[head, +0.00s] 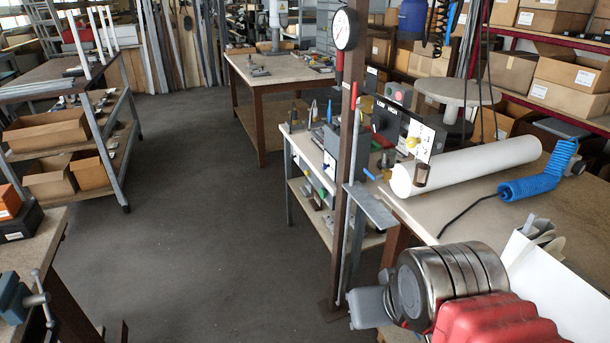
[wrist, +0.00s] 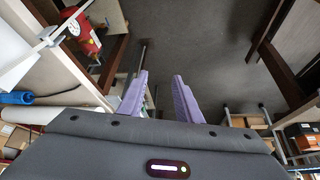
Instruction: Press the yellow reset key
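A small yellow knob (head: 411,142) shows in the head view on a dark panel with white label plates (head: 392,122), at the far end of the right-hand bench. It may be the yellow reset key, but it is too small to be sure. My gripper (wrist: 161,74) shows in the wrist view with its two purple fingers apart and nothing between them. It points over dark floor. The key does not show in the wrist view, and I cannot make out the gripper in the head view.
A white roll (head: 467,164) and a coiled blue hose (head: 540,172) lie on the right bench. A brown post (head: 345,170) with a gauge (head: 344,28) stands before the panel's left side. A shelf cart (head: 100,150) stands left. The middle floor (head: 190,230) is clear.

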